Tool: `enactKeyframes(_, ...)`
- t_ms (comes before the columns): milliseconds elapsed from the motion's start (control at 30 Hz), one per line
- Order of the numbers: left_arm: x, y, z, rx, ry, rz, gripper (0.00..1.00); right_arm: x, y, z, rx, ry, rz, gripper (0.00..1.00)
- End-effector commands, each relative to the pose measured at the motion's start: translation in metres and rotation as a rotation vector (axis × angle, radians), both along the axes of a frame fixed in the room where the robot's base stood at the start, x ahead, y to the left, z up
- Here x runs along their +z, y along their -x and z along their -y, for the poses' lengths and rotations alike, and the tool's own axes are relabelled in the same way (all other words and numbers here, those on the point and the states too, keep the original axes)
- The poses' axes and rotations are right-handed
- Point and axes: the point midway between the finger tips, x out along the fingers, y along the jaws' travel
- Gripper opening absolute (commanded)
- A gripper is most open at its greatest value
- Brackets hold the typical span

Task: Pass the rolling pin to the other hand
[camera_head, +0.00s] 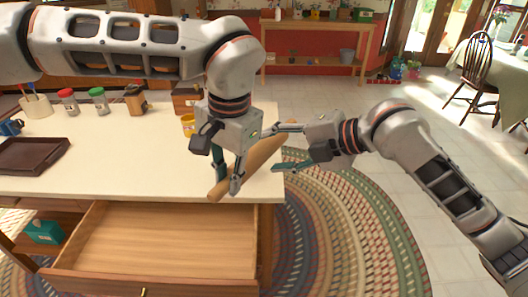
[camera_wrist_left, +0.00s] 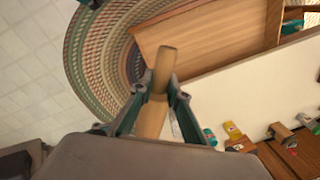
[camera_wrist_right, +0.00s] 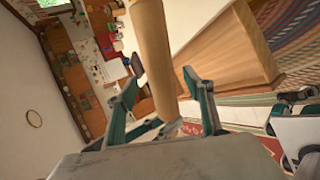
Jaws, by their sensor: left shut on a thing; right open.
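The wooden rolling pin (camera_head: 252,162) is held at a slant near the right corner of the table, above the open drawer's right side. My left gripper (camera_head: 228,182) is shut on it near its lower left part. In the left wrist view the pin (camera_wrist_left: 163,72) runs out between the two fingers. My right gripper (camera_head: 284,148) is open at the pin's upper right part. In the right wrist view the pin (camera_wrist_right: 153,50) lies between the spread fingers of my right gripper (camera_wrist_right: 163,98). I cannot tell whether either finger touches it.
An empty drawer (camera_head: 165,240) stands open at the front. A braided rug (camera_head: 345,215) covers the floor at right, with free room above it.

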Motion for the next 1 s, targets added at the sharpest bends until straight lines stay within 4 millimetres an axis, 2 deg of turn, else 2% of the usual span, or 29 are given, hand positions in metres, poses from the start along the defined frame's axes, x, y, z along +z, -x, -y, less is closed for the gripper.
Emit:
enactKeyframes(100,0.001,0.0,0.0,0.0,0.001,0.002,0.0,-0.008,-0.008,-0.013,0.001,-0.003,-0.003,0.52)
enactKeyframes(300,0.001,0.0,0.0,0.0,0.001,0.002,0.0,-0.017,-0.016,-0.024,0.001,-0.002,-0.002,0.52)
enactKeyframes(633,0.001,0.0,0.0,0.0,0.001,0.002,0.0,-0.018,-0.018,-0.025,0.0,0.0,0.0,0.52)
enactKeyframes(667,0.001,0.0,0.0,0.0,0.001,0.002,0.0,-0.018,-0.018,-0.025,-0.001,0.0,-0.001,0.49)
enactKeyframes(833,0.001,0.0,0.0,0.0,0.001,0.002,0.0,-0.018,-0.018,-0.025,0.0,0.0,0.0,0.05)
enactKeyframes(900,0.001,0.0,0.0,0.0,0.001,0.002,0.0,-0.018,-0.018,-0.025,0.0,0.0,0.0,0.01)
enactKeyframes(933,0.001,0.0,0.0,0.0,0.001,0.002,0.23,-0.017,-0.018,-0.025,0.0,-0.002,0.002,0.01)
enactKeyframes(1000,0.001,0.0,0.0,0.0,0.001,0.002,0.35,-0.017,-0.018,-0.025,0.0,-0.002,0.002,0.01)
